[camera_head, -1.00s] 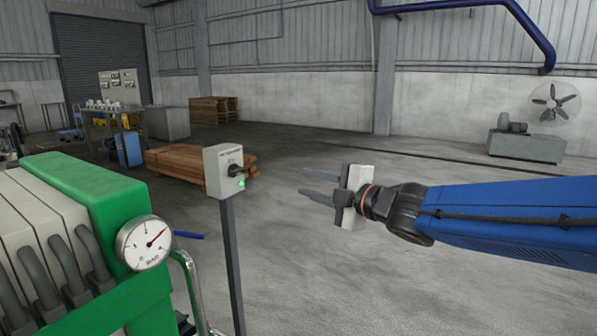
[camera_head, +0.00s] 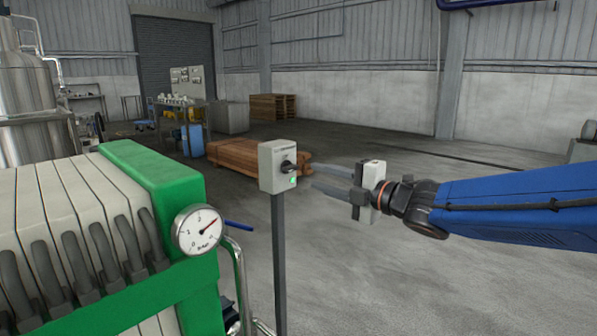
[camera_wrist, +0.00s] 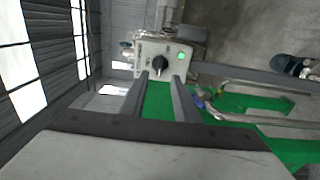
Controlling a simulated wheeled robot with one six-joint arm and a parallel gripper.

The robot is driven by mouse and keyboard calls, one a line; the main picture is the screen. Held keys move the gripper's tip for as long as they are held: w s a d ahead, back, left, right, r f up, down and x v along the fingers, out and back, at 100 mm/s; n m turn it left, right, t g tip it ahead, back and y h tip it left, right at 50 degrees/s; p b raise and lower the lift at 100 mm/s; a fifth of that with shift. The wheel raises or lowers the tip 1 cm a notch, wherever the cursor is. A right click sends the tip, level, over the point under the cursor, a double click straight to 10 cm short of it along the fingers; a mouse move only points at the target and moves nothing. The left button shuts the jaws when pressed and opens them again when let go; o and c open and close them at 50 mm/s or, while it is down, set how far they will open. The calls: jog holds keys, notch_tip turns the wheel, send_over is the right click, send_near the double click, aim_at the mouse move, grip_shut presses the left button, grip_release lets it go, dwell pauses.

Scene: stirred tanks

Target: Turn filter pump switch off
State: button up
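The filter pump switch is a grey box (camera_head: 278,166) on a thin post, with a black rotary knob (camera_head: 288,167) and a lit green lamp (camera_head: 293,180) on its face. My gripper (camera_head: 314,173) is open and empty, its fingers pointing at the knob from the right, close to the box. In the wrist view the switch box (camera_wrist: 145,53) is straight ahead, with the knob (camera_wrist: 159,63) centred just beyond the gap between my fingertips (camera_wrist: 159,77). Contact with the knob cannot be made out. The small lettering on the box is unreadable.
A green-framed filter press (camera_head: 155,185) with a pressure gauge (camera_head: 198,230) stands left of the switch post (camera_head: 279,260). A curved metal pipe (camera_head: 240,275) runs beside it. Stacked timber (camera_head: 240,155) lies behind. The floor to the right is open.

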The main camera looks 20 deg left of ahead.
aim_at(294, 169)
jog(key=x, duration=0.8)
jog(key=shift+a, duration=0.15)
grip_shut()
